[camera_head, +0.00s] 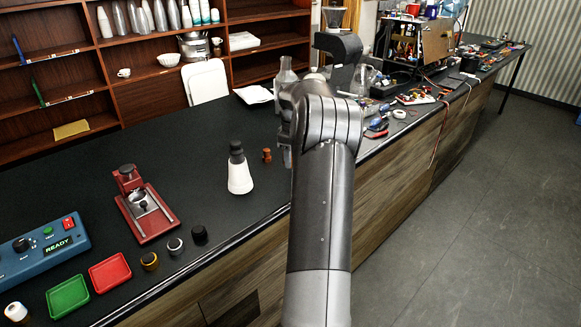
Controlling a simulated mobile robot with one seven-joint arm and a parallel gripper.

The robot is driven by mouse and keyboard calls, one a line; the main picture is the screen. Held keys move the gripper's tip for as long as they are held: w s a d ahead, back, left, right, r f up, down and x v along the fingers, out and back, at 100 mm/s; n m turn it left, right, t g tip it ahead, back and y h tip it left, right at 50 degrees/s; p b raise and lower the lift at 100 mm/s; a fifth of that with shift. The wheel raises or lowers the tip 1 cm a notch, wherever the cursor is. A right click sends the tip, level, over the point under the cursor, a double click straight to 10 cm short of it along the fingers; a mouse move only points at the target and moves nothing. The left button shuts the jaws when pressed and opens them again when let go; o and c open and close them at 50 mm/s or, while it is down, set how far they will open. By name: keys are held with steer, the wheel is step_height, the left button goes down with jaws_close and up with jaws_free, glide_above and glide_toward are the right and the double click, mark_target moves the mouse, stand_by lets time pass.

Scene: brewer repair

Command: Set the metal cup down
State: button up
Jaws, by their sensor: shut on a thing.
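My arm reaches up the middle of the view and out over the dark counter (225,130). Its wrist blocks most of my gripper (286,152), which shows only as a grey sliver at the wrist's left side, near the counter's front edge. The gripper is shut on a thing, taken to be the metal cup. The cup cannot be made out clearly behind the arm. Whether it touches the counter is hidden.
A white bottle with a dark top (239,172) and a small orange-brown piece (267,155) stand left of my gripper. A red press-like device (147,210) is further left. A glass flask (285,78) stands behind.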

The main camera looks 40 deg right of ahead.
steer(key=shift+w+a+f, duration=0.15)
steer(key=shift+w+f, duration=0.2)
steer(key=shift+f, duration=1.85)
steer(key=o, duration=1)
steer(key=shift+f, duration=0.1)
